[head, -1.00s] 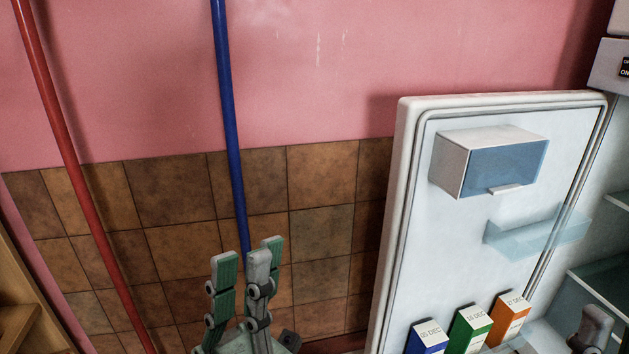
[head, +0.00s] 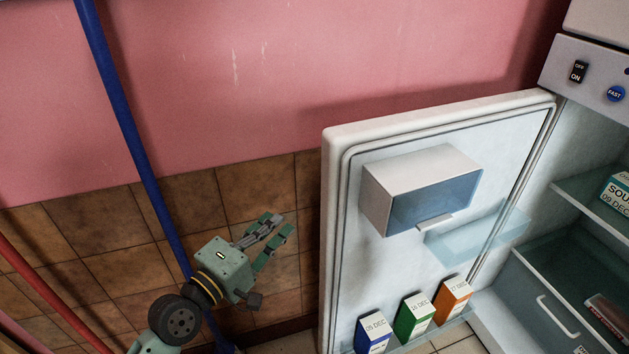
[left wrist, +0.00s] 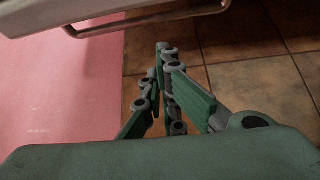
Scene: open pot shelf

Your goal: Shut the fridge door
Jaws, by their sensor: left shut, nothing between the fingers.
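The white fridge door (head: 345,215) stands open, its inner side facing me, with its free edge on the left. The fridge body (head: 590,135) is at the right. My left gripper (head: 277,227) is shut and empty, just left of the door's free edge and in front of the tiled wall, with no visible contact. In the left wrist view the closed fingers (left wrist: 165,60) point towards a pale panel with a bar-like handle (left wrist: 145,18), which looks like the door's outer side. My right gripper is not in view.
The door carries a box with a blue front (head: 425,190), a clear shelf (head: 475,235) and blue, green and orange cartons (head: 415,315) at the bottom. A blue pipe (head: 125,125) and a red pipe (head: 45,300) run along the wall. A drawer (head: 545,290) sits inside the fridge.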

